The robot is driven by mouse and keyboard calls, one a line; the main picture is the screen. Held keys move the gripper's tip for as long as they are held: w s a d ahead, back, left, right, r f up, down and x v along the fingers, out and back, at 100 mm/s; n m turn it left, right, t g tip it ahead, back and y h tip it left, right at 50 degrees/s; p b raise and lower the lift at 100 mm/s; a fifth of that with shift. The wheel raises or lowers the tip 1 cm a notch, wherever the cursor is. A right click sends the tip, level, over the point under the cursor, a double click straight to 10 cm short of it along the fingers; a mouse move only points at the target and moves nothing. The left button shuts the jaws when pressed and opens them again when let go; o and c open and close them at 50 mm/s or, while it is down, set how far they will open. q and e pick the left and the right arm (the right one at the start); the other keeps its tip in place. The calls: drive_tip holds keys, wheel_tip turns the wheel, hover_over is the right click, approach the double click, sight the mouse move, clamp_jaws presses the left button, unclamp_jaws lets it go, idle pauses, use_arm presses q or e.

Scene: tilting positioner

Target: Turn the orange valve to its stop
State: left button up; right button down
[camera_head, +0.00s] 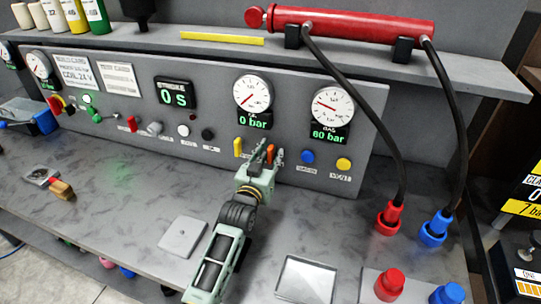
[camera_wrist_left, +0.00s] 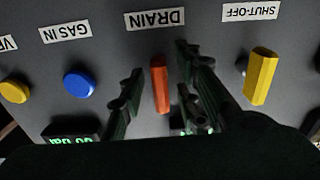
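The orange valve is a small upright lever (camera_head: 270,152) on the grey panel, under the gauges. In the left wrist view, which is upside down, the orange lever (camera_wrist_left: 160,85) stands below the DRAIN label (camera_wrist_left: 155,19). My left gripper (camera_head: 268,160) is at the panel with its fingers apart. In the left wrist view its fingers (camera_wrist_left: 161,75) stand on either side of the lever, with visible gaps between them and it. My right gripper is not in view.
A yellow lever (camera_head: 238,147) marked SHUT-OFF is close beside the gripper. A blue button (camera_head: 307,156) and a yellow button (camera_head: 343,164) sit to the right. Black hoses hang from a red cylinder (camera_head: 350,22). A flat grey plate (camera_head: 183,237) lies on the bench.

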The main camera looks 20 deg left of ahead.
use_arm(q)
drive_tip(key=shift+s, duration=0.1)
drive_tip(key=s, duration=1.2)
drive_tip(key=shift+a, duration=0.2)
drive_tip(key=shift+w+r, duration=0.1)
